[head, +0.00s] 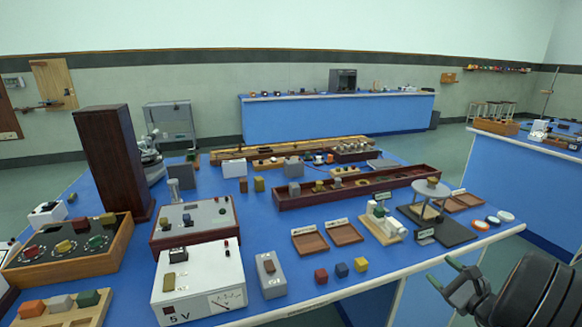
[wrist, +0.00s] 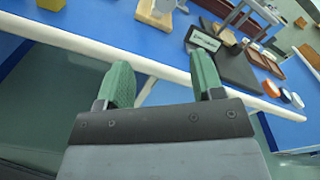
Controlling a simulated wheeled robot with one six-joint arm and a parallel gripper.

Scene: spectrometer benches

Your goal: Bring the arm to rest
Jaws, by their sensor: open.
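My gripper (head: 455,281) shows at the lower right of the head view, beyond the front edge of the blue bench (head: 330,283). Its two green fingers stand apart with nothing between them. The wrist view shows the same gripper (wrist: 163,82) large and close, open and empty. Its fingertips appear over the white bench edge in that view, with no visible contact. The dark forearm end of my arm fills the lower right corner of the head view.
Near my gripper, a round-topped stand on a dark base (head: 447,233) and several small discs (head: 493,220) sit by the bench's right end. Small cubes (head: 341,270) lie along the front. A white 5 V box (head: 200,281) stands front left. Another blue bench (head: 530,150) is at right.

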